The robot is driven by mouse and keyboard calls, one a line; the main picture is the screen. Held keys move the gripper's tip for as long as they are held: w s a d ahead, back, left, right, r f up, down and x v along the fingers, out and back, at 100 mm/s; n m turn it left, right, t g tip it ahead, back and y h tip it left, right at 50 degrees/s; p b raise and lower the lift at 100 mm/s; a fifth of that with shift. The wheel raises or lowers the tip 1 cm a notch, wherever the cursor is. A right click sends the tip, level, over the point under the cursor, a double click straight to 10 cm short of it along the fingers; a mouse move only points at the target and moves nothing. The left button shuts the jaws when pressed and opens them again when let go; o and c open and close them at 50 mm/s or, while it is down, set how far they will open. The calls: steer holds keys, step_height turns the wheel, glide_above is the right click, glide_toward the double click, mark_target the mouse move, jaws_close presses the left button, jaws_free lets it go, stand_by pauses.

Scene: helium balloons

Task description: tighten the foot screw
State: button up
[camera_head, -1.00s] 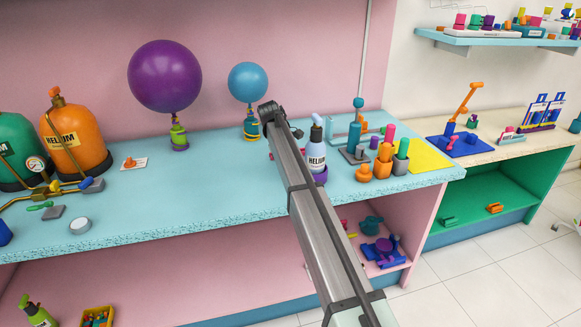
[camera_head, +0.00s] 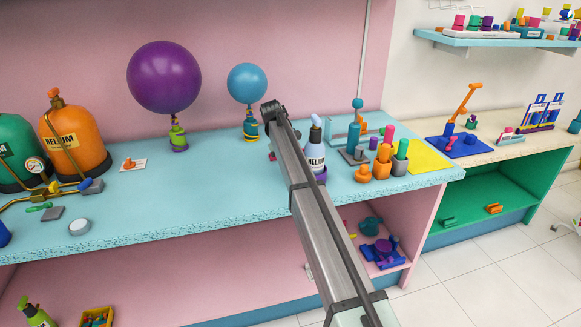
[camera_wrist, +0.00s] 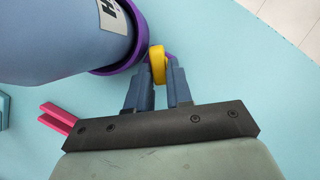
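The wrist view shows a yellow piece (camera_wrist: 157,65), which looks like the foot screw's head, beside a purple ring (camera_wrist: 118,66) around the foot of a blue-grey bottle (camera_wrist: 60,40). My gripper (camera_wrist: 158,78) has its two blue-grey fingers on either side of the yellow piece, seemingly touching it. The screw's shaft is hidden. In the head view the HELIUM bottle (camera_head: 315,152) stands upright in its purple foot (camera_head: 321,176) just right of my arm. My arm hides the gripper and the screw there.
Orange and grey holders (camera_head: 382,168) with coloured pieces stand close right of the bottle. Purple (camera_head: 164,77) and blue (camera_head: 247,83) balloons stand behind, to the left. A pink piece (camera_wrist: 60,118) lies near my gripper. The left middle of the turquoise table (camera_head: 205,195) is clear.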

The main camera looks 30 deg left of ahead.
steer(key=shift+o, duration=0.4)
steer(key=shift+r, duration=0.15)
steer(key=shift+a+r, duration=0.3)
steer(key=shift+r, duration=0.2)
steer(key=a, duration=0.3)
steer(key=w+a, duration=0.1)
steer(key=a, duration=0.7)
steer(key=shift+w+a, duration=0.1)
steer(key=shift+w, duration=0.1)
steer(key=shift+a, duration=0.35)
steer(key=shift+f, duration=0.1)
steer(key=shift+c, duration=0.2)
